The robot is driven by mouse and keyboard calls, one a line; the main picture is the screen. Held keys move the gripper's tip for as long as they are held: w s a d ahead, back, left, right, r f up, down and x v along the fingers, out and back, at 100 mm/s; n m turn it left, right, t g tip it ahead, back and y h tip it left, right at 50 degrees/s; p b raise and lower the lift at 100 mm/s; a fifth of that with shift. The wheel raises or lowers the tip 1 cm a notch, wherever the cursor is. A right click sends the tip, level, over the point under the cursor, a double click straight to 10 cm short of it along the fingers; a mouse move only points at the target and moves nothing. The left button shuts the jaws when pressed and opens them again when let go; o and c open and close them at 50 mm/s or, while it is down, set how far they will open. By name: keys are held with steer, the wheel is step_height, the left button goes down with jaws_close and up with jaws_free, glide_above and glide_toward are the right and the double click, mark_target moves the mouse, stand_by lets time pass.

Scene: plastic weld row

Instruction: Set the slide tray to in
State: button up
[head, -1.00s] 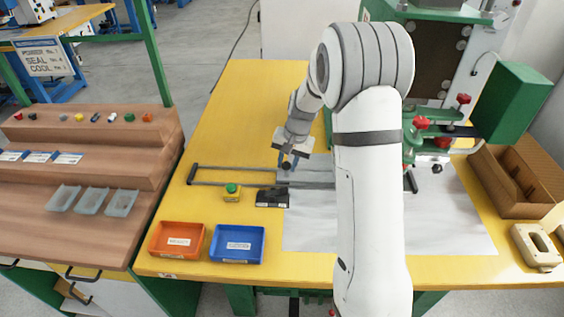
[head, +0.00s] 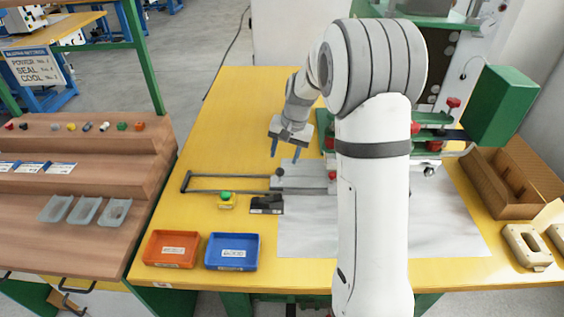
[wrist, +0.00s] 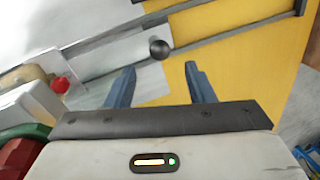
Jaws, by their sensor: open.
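The slide tray (head: 308,172) is a flat grey plate on two dark rails (head: 225,191). A round black knob (head: 280,172) stands at its left end. The tray lies at the right part of the rails, toward the press, and my arm hides its right end. The left part of the rails is bare. My gripper (head: 285,157) is open and empty, behind and above the knob, apart from it. In the wrist view the knob (wrist: 159,49) shows beyond and between the two blue fingertips (wrist: 160,67), with nothing between the fingers.
A green press with red knobs (head: 452,103) stands right of my arm. Orange (head: 171,262) and blue (head: 232,266) bins are at the front edge. The yellow table behind the rails is clear.

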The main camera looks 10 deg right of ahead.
mark_target(279, 169)
steer(key=shift+d+r, duration=0.15)
steer(key=shift+r, duration=0.65)
steer(key=n, duration=0.1)
steer(key=a+n+h+p, duration=0.1)
steer(key=n, duration=0.1)
steer(key=a+n+h+p, duration=0.1)
steer(key=n, duration=0.1)
steer(key=shift+s+a+g, duration=0.2)
steer(key=shift+s+g, duration=0.05)
steer(key=shift+g, duration=0.05)
steer(key=f+n, duration=0.1)
steer(key=f, duration=0.1)
steer(key=f+n+h, duration=0.1)
steer(key=f, duration=0.2)
steer(key=f+n+h+p, duration=0.1)
steer(key=f+n, duration=0.1)
steer(key=shift+w+d+f, duration=0.15)
steer(key=shift+w+f, duration=0.2)
steer(key=shift+w, duration=0.05)
steer(key=shift+c, duration=0.3)
jaws_close()
